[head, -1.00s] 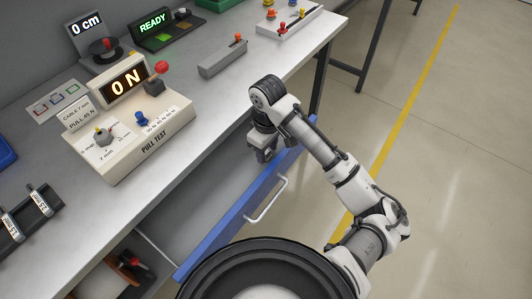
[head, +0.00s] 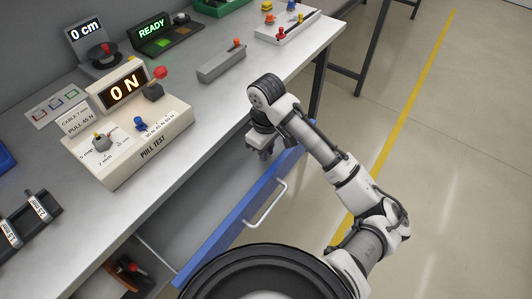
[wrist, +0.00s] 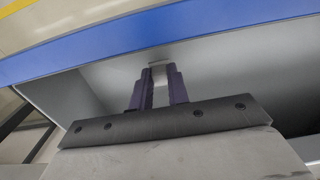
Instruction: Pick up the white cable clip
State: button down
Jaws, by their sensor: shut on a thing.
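The white cable clip (wrist: 159,71) shows as a small pale piece between the fingertips in the wrist view; most of it is hidden by the fingers. My gripper (wrist: 158,82) is shut on it, with a narrow gap between the dark fingers. In the head view my gripper (head: 262,152) points down over the open drawer (head: 226,232), just behind its blue front. The clip cannot be made out there. The grey inside of the drawer lies beneath the fingers in the wrist view.
The workbench (head: 215,105) lies left of my arm, its edge close to the gripper. It carries a pull-test box (head: 150,142), a grey block (head: 221,67) and a white tray (head: 290,28). The drawer's handle (head: 268,205) sticks out rightward. Open floor lies right.

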notch_tip(320, 180, up, 18)
jog(key=shift+r+p, duration=0.25)
jog(key=shift+p, duration=0.05)
jog(key=shift+s, duration=0.1)
